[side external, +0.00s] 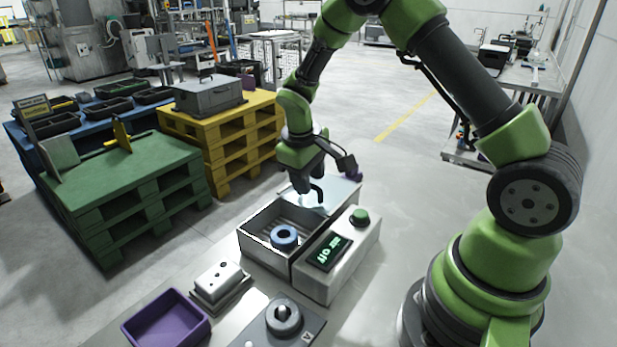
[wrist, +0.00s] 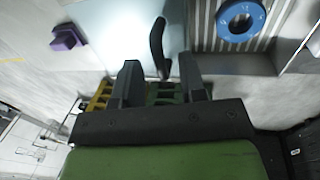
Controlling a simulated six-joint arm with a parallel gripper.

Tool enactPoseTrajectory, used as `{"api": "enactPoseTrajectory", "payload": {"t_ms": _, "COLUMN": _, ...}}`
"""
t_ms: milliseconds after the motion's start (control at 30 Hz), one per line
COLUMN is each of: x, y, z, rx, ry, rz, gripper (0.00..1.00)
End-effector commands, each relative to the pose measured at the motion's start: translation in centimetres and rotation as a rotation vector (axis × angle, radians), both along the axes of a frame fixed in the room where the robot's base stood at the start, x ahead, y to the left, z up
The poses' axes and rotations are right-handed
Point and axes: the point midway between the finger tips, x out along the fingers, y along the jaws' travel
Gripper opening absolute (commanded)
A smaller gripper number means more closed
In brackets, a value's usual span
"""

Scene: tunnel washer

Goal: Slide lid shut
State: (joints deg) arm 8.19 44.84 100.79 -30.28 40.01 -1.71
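The washer box (side external: 262,253) stands open at its near part in the side view, with a blue ring (side external: 285,236) on its ribbed floor. The pale, glossy lid (side external: 343,190) sits at the box's far end and carries a curved black handle (side external: 319,192). My gripper (side external: 308,178) is low over the lid at the handle. In the wrist view, the handle (wrist: 157,45) stands between the two spread fingers of my gripper (wrist: 160,72), with gaps showing on both sides. The lid (wrist: 115,30) lies left of the open part, where the blue ring (wrist: 240,18) shows.
A control panel with a lit display (side external: 330,253) and green button (side external: 360,217) adjoins the box's right side. A purple tray (side external: 165,318), a white block (side external: 217,280) and a grey knob fixture (side external: 284,320) stand in front. Green (side external: 130,190) and yellow pallets (side external: 225,130) stand left.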

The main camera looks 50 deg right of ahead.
Motion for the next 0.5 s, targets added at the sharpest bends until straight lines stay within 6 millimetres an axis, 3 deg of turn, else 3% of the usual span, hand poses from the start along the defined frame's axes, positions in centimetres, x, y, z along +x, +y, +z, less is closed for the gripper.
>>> {"api": "enactPoseTrajectory", "payload": {"t_ms": 333, "x": -0.01, "y": -0.09, "z": -0.43, "rx": 0.000, "ry": -0.001, "rz": 0.000, "gripper": 0.36}}
{"api": "enactPoseTrajectory", "payload": {"t_ms": 500, "x": -0.01, "y": -0.08, "z": -0.41, "rx": 0.000, "ry": -0.001, "rz": 0.000, "gripper": 0.00}}
